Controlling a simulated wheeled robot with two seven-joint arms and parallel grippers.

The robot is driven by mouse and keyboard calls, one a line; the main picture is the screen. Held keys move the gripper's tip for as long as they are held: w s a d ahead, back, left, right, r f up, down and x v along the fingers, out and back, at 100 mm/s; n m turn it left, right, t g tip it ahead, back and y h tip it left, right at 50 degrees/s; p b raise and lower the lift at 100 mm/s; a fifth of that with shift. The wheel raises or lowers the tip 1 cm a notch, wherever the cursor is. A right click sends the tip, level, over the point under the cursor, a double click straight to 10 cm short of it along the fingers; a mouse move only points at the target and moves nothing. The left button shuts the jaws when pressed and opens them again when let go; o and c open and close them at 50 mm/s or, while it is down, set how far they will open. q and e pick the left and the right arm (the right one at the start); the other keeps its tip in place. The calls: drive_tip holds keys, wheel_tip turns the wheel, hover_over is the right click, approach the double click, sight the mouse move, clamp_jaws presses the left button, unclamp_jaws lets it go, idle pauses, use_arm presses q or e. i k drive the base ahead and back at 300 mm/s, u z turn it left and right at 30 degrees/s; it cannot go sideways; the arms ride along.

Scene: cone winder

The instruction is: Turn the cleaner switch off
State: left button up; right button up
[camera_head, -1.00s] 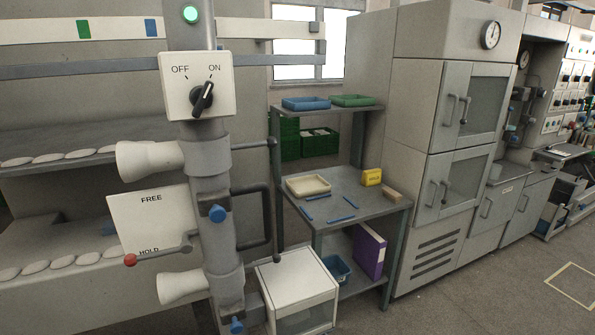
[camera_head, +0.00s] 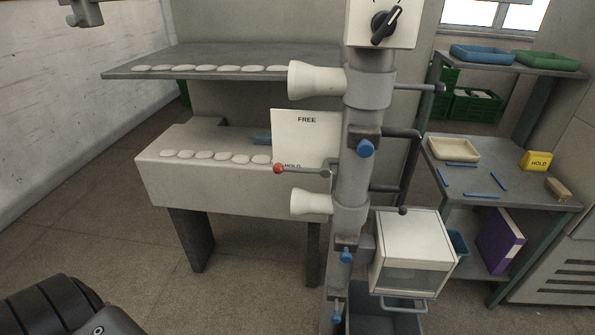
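The cleaner switch is a black rotary knob (camera_head: 385,22) on a white plate (camera_head: 409,33) at the top of the grey post (camera_head: 352,190). The plate is cut off by the top edge, so its OFF and ON labels are out of view now. The knob's light pointer line slants up and to the right. In the earlier frame that side carries the ON label. A dark rounded part of my own arm is at the bottom left, far from the switch.
A FREE/HOLD plate (camera_head: 305,135) with a red-tipped lever (camera_head: 278,168) sits on the post below the switch. Dark rods stick out right of the post. A white box (camera_head: 408,245) and a shelf table (camera_head: 525,190) stand right. Floor (camera_head: 110,225) is clear at left.

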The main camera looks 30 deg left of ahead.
sight(384, 24)
drive_tip(key=z, duration=2.6)
drive_tip(key=i, duration=2.05)
drive_tip(key=u, duration=3.35)
